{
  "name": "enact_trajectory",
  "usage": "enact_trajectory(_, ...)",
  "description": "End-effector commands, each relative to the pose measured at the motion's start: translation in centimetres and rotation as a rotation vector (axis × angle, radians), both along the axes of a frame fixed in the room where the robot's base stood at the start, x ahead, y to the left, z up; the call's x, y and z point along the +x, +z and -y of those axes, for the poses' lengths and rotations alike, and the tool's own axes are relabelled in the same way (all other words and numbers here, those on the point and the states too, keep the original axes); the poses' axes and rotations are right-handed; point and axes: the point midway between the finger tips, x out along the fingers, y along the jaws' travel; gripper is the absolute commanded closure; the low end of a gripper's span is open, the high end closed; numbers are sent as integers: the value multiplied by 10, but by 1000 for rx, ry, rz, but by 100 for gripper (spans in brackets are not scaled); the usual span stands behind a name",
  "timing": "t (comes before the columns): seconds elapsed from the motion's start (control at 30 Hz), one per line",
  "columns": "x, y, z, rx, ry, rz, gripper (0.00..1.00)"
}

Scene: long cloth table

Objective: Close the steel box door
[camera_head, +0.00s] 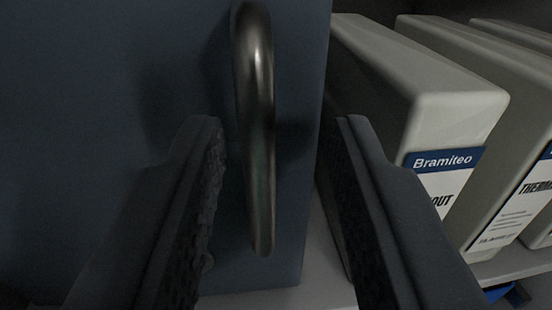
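The steel box door (80,90) is a dark blue-grey panel that fills the left half of the view. A shiny metal bar handle (256,90) stands upright on it near its right edge. My gripper (280,125) is open, with one dark finger on each side of the handle's lower part. The left finger lies in front of the door face, and the right finger is just past the door's right edge. A gap shows between the handle and each finger. The rest of the box and the door's hinge side are out of view.
Several grey binders stand in a row on a pale shelf (325,285) to the right. The nearest binder (425,90), labelled Bramiteo, is close to my right finger. A small blue thing (508,294) shows at the lower right.

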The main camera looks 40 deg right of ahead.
Motion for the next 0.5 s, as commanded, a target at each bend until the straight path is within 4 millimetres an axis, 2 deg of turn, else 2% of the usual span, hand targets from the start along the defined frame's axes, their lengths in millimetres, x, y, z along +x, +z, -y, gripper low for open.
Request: enact_trajectory(0.5,-48,-1,-35,4,-1,-2,70)
